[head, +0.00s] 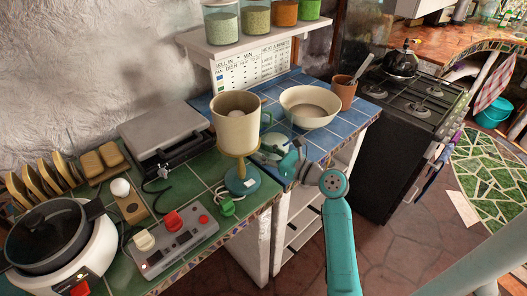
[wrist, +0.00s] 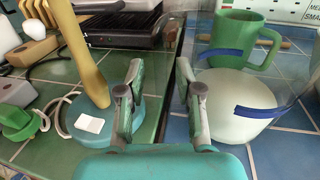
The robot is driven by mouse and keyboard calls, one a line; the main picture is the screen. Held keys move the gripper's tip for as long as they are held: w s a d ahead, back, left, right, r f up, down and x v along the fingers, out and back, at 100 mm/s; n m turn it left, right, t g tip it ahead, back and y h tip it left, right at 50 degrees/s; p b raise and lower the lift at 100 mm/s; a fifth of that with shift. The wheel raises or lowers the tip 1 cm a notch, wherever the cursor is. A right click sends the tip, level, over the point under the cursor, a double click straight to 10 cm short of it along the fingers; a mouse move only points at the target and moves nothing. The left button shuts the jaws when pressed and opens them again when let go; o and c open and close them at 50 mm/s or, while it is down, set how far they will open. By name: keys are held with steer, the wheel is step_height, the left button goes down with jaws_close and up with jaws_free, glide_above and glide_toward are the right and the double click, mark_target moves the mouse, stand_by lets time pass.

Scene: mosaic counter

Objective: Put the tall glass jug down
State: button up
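My gripper (wrist: 162,72) is over the seam between the green and blue tiles, with its two fingers a little apart. It also shows in the head view (head: 296,160). Faint clear edges and blue bands beside the right finger look like the tall glass jug (wrist: 257,111), seen through to what stands behind. Its outline, its base and whether it touches the tiles are hard to make out. I cannot tell whether the fingers grip it.
A green mug (wrist: 262,42) and a pale rounded object (wrist: 222,100) are right of my fingers. The mixer-like stand (head: 240,180) with a cream bowl (head: 235,122) is close on the left. A wide cream bowl (head: 308,120) and a brown pot (head: 343,93) stand behind. Some blue tiles are clear.

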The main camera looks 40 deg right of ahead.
steer(key=shift+r, duration=0.1)
steer(key=v, duration=1.2)
stand_by(0.5)
